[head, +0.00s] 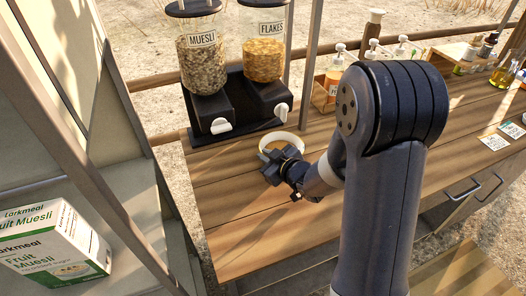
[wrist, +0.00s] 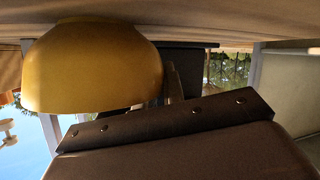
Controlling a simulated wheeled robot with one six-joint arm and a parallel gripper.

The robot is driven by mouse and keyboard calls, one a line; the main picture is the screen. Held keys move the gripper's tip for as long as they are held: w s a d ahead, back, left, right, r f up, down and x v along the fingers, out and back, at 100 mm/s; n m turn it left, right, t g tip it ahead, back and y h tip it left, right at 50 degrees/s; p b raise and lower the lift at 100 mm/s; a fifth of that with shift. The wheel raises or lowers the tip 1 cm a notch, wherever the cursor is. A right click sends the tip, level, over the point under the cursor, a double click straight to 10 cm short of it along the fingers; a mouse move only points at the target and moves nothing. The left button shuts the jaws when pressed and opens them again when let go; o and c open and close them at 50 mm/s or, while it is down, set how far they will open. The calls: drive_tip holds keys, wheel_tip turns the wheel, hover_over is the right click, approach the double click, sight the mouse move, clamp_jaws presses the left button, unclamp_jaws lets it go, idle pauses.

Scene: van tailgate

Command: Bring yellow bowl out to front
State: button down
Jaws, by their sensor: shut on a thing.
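The yellow bowl (head: 283,137) is on the wooden counter in the head view, just in front of the cereal dispensers. Its rim looks pale, and my gripper (head: 271,156) covers its near side. My gripper is shut on the bowl's near wall. In the wrist view, which is upside down, the bowl (wrist: 95,65) fills the upper left with its smooth yellow outside. Its base meets or nearly meets the counter surface, and I cannot tell if there is a gap. The fingertips are mostly hidden there.
Two cereal dispensers, muesli (head: 203,65) and flakes (head: 263,55), stand right behind the bowl on a black base. The counter (head: 230,220) is bare in front. A muesli box (head: 55,243) stands on a shelf at the left. Pump bottles (head: 338,62) and cards (head: 494,142) are to the right.

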drive_tip(key=shift+s+d+b, duration=0.25)
drive_tip(key=shift+s+d, duration=0.5)
drive_tip(key=shift+s, duration=1.05)
drive_tip(key=shift+s+d+b, duration=0.3)
drive_tip(key=shift+s+d, duration=0.45)
drive_tip(key=shift+s, duration=1)
drive_tip(key=shift+s+d+b, duration=0.25)
drive_tip(key=shift+s+d, duration=0.5)
drive_tip(key=shift+s, duration=1.05)
drive_tip(key=c, duration=1.4)
unclamp_jaws()
drive_tip(key=shift+c, duration=0.2)
